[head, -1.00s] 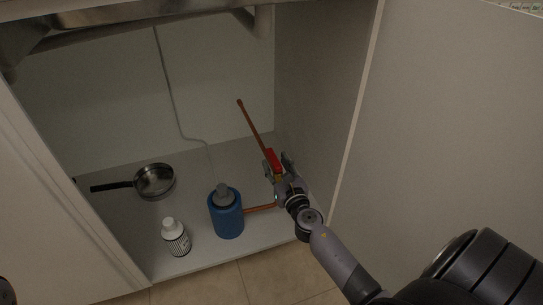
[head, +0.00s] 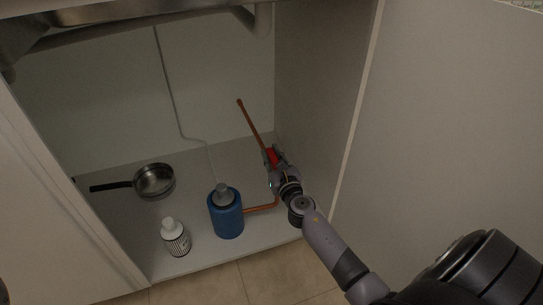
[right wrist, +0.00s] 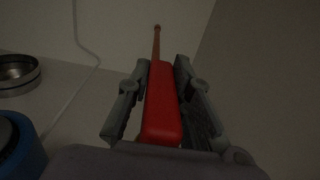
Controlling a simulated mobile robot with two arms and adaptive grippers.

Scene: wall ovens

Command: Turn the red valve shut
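The red valve handle (right wrist: 162,108) lies lengthwise between the fingers of my right gripper (right wrist: 161,72) in the right wrist view. The fingers stand on both sides of it, with narrow gaps along the near part; contact at the tips is hard to judge. In the head view the red handle (head: 271,156) is partly hidden by my right gripper (head: 274,158). A copper pipe (head: 250,125) rises behind the handle. My left gripper is not in view.
A blue canister (head: 228,218) stands close left of my right gripper. A white bottle (head: 175,238) and a pan (head: 154,181) are farther left on the cabinet floor. The cabinet's side wall (head: 318,110) is close on the right.

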